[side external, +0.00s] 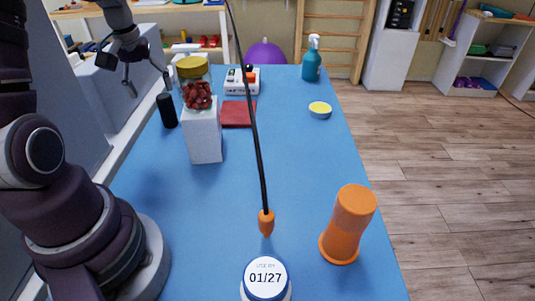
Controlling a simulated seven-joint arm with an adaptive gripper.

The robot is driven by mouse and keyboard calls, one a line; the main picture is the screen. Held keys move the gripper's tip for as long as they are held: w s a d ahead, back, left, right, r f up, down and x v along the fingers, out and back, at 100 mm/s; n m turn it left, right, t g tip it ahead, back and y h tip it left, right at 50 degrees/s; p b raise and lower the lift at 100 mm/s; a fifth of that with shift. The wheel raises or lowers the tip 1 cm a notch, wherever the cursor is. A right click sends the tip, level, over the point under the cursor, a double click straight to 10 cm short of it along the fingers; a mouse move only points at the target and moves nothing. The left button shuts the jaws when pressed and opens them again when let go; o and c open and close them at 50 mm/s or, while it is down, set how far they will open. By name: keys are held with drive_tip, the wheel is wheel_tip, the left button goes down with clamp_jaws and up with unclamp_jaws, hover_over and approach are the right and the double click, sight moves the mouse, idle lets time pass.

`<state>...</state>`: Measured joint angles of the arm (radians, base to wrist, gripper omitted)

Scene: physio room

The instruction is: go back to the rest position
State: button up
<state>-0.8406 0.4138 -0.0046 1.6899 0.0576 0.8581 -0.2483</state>
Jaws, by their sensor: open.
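My gripper (144,69) is at the upper left of the side external view, raised above the far left part of the blue table (290,185). Its fingers are spread apart, with nothing between them. It hangs left of a jar (196,85) with a yellow lid and red contents, which sits on a white block (204,137). A black cylinder (167,110) stands below the gripper. I cannot tell the exact gap between the gripper and these things.
An orange cup-like piece (349,222) and a white round item (266,279) marked 01/27 stand near the front. A black rod (257,150) with an orange tip crosses the middle. A teal spray bottle (312,60), yellow-topped tub (320,110), red cloth (238,114) and white device (241,82) are farther back.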

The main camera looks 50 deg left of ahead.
drive_tip(key=s+d+r+m+t, duration=0.2)
drive_tip(key=d+m, duration=0.4)
drive_tip(key=d, duration=0.5)
drive_tip(key=s+d+r+m+t+h, duration=0.1)
drive_tip(key=d+r+m, duration=0.4)
drive_tip(key=d, duration=0.6)
drive_tip(key=shift+s+r+m+t, duration=0.15)
drive_tip(key=shift+s+m+t, duration=0.25)
drive_tip(key=shift+s, duration=0.45)
